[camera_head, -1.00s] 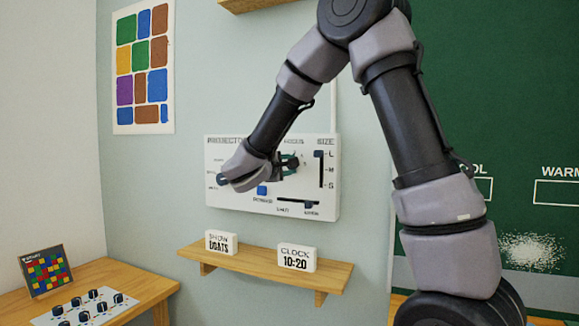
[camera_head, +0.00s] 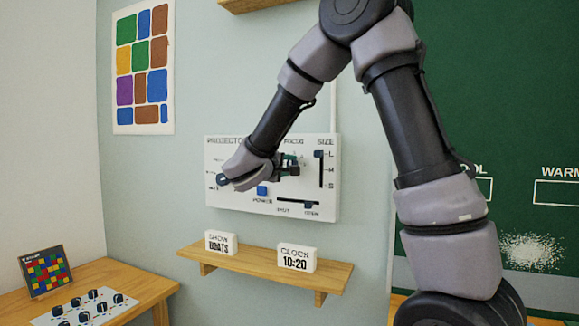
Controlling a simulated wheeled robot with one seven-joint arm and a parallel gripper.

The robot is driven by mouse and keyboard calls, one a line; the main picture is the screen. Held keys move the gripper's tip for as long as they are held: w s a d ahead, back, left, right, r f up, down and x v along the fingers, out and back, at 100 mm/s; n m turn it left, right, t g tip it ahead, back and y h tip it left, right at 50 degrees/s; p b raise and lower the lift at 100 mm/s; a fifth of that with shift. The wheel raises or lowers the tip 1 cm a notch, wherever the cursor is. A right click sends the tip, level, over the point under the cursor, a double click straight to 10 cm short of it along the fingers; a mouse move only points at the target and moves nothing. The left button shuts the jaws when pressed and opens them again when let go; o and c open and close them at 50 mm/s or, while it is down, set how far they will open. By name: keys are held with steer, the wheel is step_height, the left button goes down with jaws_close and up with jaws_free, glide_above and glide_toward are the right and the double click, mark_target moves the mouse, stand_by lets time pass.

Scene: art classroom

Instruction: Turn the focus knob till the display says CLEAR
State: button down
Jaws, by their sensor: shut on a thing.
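The white projector panel (camera_head: 232,204) is on the wall, with the word FOCUS near its top. My gripper (camera_head: 292,165) is at the panel below that word, shut on the focus knob, which the fingers and wrist mostly hide. A blue power button (camera_head: 262,190) and a horizontal slider (camera_head: 298,203) marked SHUT and OPEN are below. I see no display reading CLEAR; part of the panel is behind my arm.
A wooden shelf (camera_head: 265,264) below the panel holds a SHOW BOATS block (camera_head: 221,242) and a CLOCK 10:20 block (camera_head: 296,258). A table (camera_head: 130,282) at the lower left holds a board with several dark knobs (camera_head: 85,308). A green chalkboard (camera_head: 500,90) is at the right.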

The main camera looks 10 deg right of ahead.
steer(key=shift+c, duration=2.2)
jaws_free()
steer(key=v, duration=1.1)
steer(key=shift+f, duration=0.1)
steer(key=s+d+f+m+g, duration=0.1)
steer(key=s+d+m+g, duration=0.4)
steer(key=d, duration=0.7)
steer(key=s+d+f+m+g+y, duration=0.1)
steer(key=s+d+f+g+y, duration=0.15)
steer(key=s, duration=0.25)
steer(key=s+d+f+m+g+y, duration=0.1)
steer(key=s+d+g+y, duration=0.15)
steer(key=s, duration=0.35)
steer(key=s+a+r+m+t+y, duration=0.2)
steer(key=s+a+m+t+y, duration=0.1)
steer(key=y, duration=0.4)
steer(key=s+a+m, duration=0.1)
steer(key=s+m, duration=0.1)
steer(key=shift+s+a+r+m+y, duration=0.15)
steer(key=shift+r+m+y, duration=0.25)
